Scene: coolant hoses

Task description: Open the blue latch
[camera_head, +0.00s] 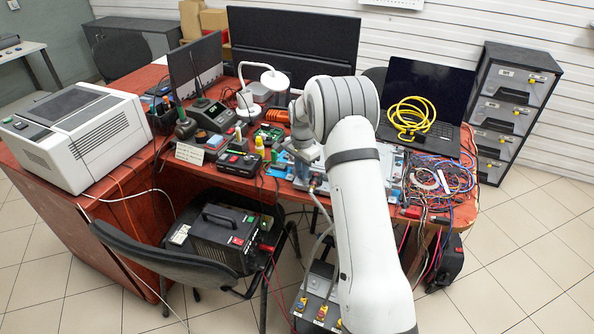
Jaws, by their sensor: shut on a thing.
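My gripper (304,168) is at the front edge of the red desk, low over a light metal unit with blue parts. I cannot tell how far the latch is turned. A grey hose (325,238) with a metal fitting hangs from beside the gripper toward a grey box (318,315) with yellow fittings on the floor.
A black laptop (428,85) with a coiled yellow cable (411,115) and tangled wires (440,180) lie to the right. A white lamp (265,80), soldering tools and small boards crowd the left. A chair (180,262) and a black power unit (222,238) stand in front.

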